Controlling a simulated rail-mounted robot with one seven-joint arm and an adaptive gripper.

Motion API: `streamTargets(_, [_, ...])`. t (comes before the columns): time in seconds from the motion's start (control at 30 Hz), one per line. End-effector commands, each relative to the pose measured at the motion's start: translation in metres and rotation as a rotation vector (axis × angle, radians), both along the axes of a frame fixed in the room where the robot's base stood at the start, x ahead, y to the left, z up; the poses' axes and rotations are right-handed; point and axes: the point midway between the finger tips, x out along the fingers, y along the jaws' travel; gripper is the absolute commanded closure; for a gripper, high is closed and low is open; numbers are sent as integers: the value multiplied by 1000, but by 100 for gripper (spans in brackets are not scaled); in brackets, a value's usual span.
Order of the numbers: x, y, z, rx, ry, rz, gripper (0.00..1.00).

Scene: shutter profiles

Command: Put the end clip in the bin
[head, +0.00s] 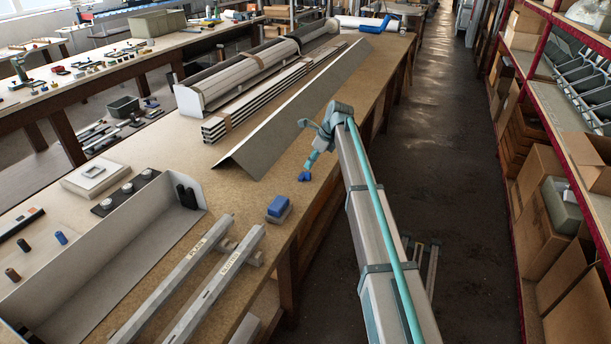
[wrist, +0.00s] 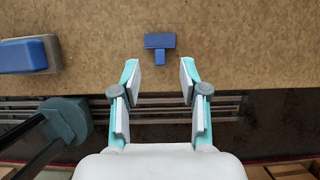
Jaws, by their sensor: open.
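A small blue T-shaped piece, which looks like the end clip (head: 304,177), lies on the tan workbench near its right edge. In the wrist view the clip (wrist: 160,42) lies just beyond the fingertips, centred between them, with its stem pointing toward my gripper. My gripper (wrist: 160,76) is open and empty at the bench edge, and the clip is apart from both fingers. In the head view my gripper (head: 312,161) is small and partly hidden by my arm. A grey-green bin (head: 158,24) stands on the back bench, and a dark bin (head: 122,107) sits lower down; I cannot tell which is meant.
A blue-topped grey block (head: 278,207) lies left of the clip and also shows in the wrist view (wrist: 24,54). A long angled sheet profile (head: 290,115) lies behind it. Two metal bars (head: 215,285) lie in front. Red-framed shelves (head: 515,150) stand across the aisle.

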Motion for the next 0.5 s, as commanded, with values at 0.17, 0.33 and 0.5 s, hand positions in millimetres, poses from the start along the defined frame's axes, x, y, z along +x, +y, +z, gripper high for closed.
streamTargets(0.17, [1,4,-9,0,0,1,56])
streamTargets(0.33, [4,10,-24,0,2,2,56])
streamTargets(0.5, [8,18,-45,0,2,2,56])
